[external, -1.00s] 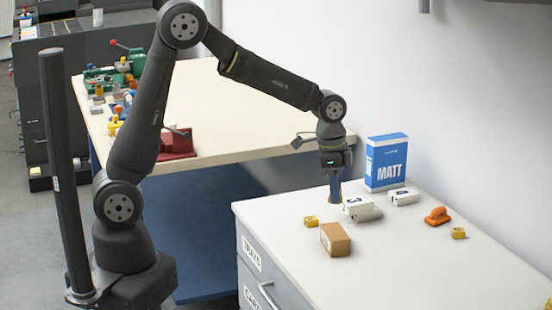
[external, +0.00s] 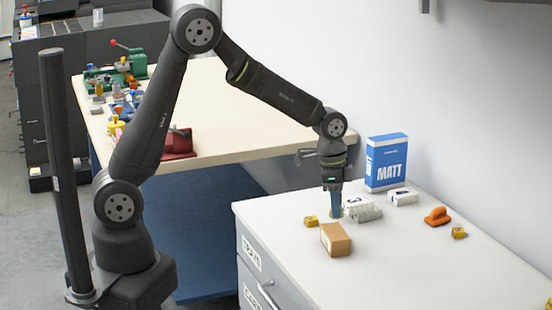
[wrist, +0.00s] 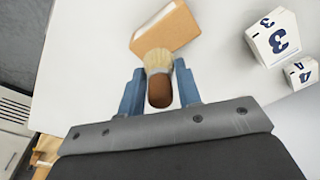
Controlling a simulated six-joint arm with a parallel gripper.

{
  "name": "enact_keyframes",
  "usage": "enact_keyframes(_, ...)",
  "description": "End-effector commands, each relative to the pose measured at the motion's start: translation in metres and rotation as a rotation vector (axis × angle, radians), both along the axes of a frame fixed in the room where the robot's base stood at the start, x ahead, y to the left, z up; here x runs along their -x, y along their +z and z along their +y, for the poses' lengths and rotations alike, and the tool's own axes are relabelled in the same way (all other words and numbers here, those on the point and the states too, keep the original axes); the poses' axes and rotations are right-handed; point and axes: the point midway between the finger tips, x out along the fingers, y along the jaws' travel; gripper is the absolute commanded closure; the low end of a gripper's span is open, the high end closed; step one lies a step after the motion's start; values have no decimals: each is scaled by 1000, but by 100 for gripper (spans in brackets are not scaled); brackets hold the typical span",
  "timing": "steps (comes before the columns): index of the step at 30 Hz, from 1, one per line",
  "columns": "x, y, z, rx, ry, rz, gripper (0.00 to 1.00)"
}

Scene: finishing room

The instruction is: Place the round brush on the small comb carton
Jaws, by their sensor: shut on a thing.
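The round brush (wrist: 159,88), with pale bristles and a brown handle, is held between the blue fingers of my gripper (wrist: 158,95) in the wrist view. The small comb carton (external: 336,240), a brown box, sits on the counter just in front of the gripper. In the wrist view the carton (wrist: 168,27) lies just beyond the bristles; whether they touch it I cannot tell.
White numbered blocks (external: 360,208) stand close to the right of the gripper. A blue MATT box (external: 386,163) stands behind. An orange piece (external: 438,216) lies right.

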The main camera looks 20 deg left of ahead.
Motion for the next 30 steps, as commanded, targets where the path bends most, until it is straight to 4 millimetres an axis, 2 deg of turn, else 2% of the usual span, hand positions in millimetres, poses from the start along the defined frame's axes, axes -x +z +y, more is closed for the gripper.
enact_keyframes(5,-9,-8,2,-1,-1,1,91)
enact_keyframes(13,-8,-43,2,-1,0,2,91)
enact_keyframes(25,-8,-49,2,0,-1,1,91)
enact_keyframes(26,-8,-48,2,1,-1,1,63)
enact_keyframes(28,-8,-48,2,1,-1,1,49)
enact_keyframes(30,-8,-48,2,1,-1,1,47)
